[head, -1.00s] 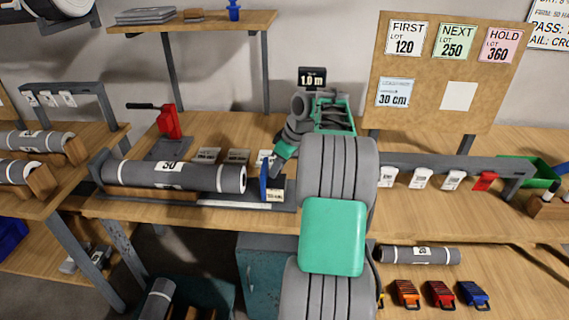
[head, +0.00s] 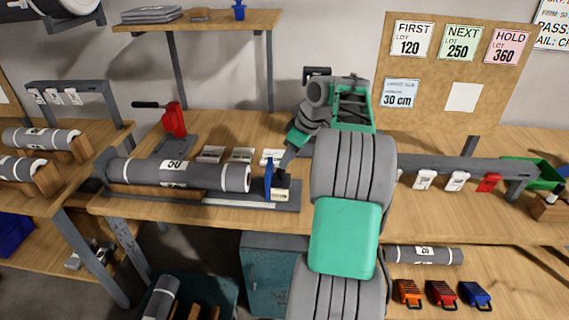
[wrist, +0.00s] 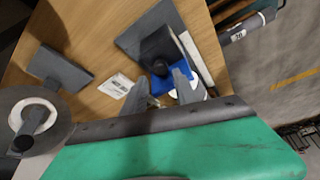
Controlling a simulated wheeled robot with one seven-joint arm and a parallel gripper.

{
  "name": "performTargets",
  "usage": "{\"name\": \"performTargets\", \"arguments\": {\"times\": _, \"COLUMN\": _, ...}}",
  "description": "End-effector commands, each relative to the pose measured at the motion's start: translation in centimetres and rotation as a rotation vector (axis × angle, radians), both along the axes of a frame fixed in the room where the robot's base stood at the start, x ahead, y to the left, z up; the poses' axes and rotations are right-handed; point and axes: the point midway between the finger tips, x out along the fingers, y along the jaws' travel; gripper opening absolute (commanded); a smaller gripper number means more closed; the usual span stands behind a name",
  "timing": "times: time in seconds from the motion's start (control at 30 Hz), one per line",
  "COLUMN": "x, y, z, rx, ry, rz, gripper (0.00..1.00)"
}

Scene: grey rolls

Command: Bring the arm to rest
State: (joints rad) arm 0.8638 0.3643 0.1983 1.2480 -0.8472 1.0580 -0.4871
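My arm (head: 352,165) rises from the bottom of the head view and bends over the bench, its wrist in front of a small dark display. My gripper (head: 286,160) points down and left, above the right end of the cradle; its fingertips are small there. In the wrist view my gripper (wrist: 163,90) shows two grey fingers apart, with nothing seen held between them. The blue stop (wrist: 180,78) with a black knob appears just beyond the fingers. A grey roll marked 50 (head: 172,174) lies in the cradle, left of the blue stop (head: 269,178).
A red lever press (head: 173,120) stands behind the roll. Several white cards lie on the bench (head: 240,125). A rail with tags (head: 470,168) runs to the right. A shelf (head: 200,20) and a notice board (head: 440,110) are behind. A roll marked 20 (head: 424,255) lies lower right.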

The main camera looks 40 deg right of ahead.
Motion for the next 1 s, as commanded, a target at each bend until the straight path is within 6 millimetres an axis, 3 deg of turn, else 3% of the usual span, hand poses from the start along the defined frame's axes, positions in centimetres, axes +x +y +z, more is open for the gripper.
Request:
{"name": "performTargets", "arguments": {"times": 0.03, "x": -0.3, "y": -0.2, "z": 1.2, "rx": -0.001, "ry": -0.002, "rz": -0.001, "gripper": 0.35}}
{"name": "performTargets", "arguments": {"times": 0.17, "x": -0.9, "y": -0.4, "z": 2.6, "rx": 0.000, "ry": 0.000, "rz": 0.000, "gripper": 0.35}}
{"name": "performTargets", "arguments": {"times": 0.57, "x": -1.0, "y": -0.4, "z": 2.7, "rx": 0.000, "ry": 0.000, "rz": 0.001, "gripper": 0.35}}
{"name": "performTargets", "arguments": {"times": 0.67, "x": -0.7, "y": 1.0, "z": 3.3, "rx": 0.003, "ry": 0.003, "rz": -0.005, "gripper": 0.35}}
{"name": "performTargets", "arguments": {"times": 0.77, "x": 0.1, "y": 5.8, "z": 4.5, "rx": 0.017, "ry": 0.015, "rz": -0.036, "gripper": 0.35}}
{"name": "performTargets", "arguments": {"times": 0.87, "x": -0.3, "y": 13.7, "z": 5.8, "rx": 0.031, "ry": 0.040, "rz": -0.100, "gripper": 0.35}}
{"name": "performTargets", "arguments": {"times": 0.9, "x": -1.1, "y": 17.1, "z": 6.1, "rx": 0.035, "ry": 0.051, "rz": -0.132, "gripper": 0.35}}
{"name": "performTargets", "arguments": {"times": 1.0, "x": -4.9, "y": 24.5, "z": 5.5, "rx": 0.035, "ry": 0.080, "rz": -0.216, "gripper": 0.35}}
